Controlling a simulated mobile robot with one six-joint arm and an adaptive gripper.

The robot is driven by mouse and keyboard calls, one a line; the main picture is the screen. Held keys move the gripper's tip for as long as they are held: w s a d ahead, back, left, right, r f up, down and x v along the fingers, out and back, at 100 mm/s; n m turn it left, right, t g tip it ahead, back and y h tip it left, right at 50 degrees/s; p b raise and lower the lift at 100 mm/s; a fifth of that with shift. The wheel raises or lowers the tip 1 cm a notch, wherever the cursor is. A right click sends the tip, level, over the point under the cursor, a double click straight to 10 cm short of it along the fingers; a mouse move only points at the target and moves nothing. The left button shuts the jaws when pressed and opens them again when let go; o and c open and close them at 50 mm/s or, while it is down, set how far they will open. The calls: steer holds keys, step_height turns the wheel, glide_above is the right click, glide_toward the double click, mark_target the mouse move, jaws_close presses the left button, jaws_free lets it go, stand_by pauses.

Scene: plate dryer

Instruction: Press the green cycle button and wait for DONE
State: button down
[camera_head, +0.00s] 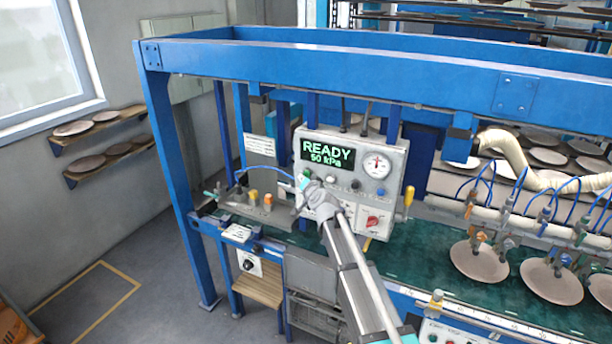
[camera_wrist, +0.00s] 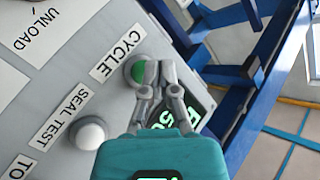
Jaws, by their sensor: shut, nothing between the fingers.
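The control panel (camera_head: 368,205) in the head view has a display (camera_head: 327,153) that reads "READY" and "50 kPa". The green cycle button (camera_wrist: 136,72) shows in the wrist view, beside the label "CYCLE" (camera_wrist: 117,53). My gripper (camera_wrist: 159,72) is shut and empty. Its fingertips overlap the right part of the green button in the wrist view; I cannot tell whether they touch it.
A white button (camera_wrist: 87,134) labelled "SEAL TEST" sits near the green one. A dial gauge (camera_head: 377,165) and a red knob (camera_head: 372,222) are on the panel. A blue frame (camera_head: 163,150) surrounds the station. Plates (camera_head: 479,262) are at the right.

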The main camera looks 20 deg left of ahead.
steer(key=shift+w, duration=0.15)
stand_by(0.5)
steer(key=shift+w, duration=0.25)
steer(key=shift+w+d, duration=0.1)
steer(key=shift+w, duration=0.4)
stand_by(1.1)
steer(key=shift+s, duration=0.1)
stand_by(0.3)
steer(key=shift+s, duration=0.9)
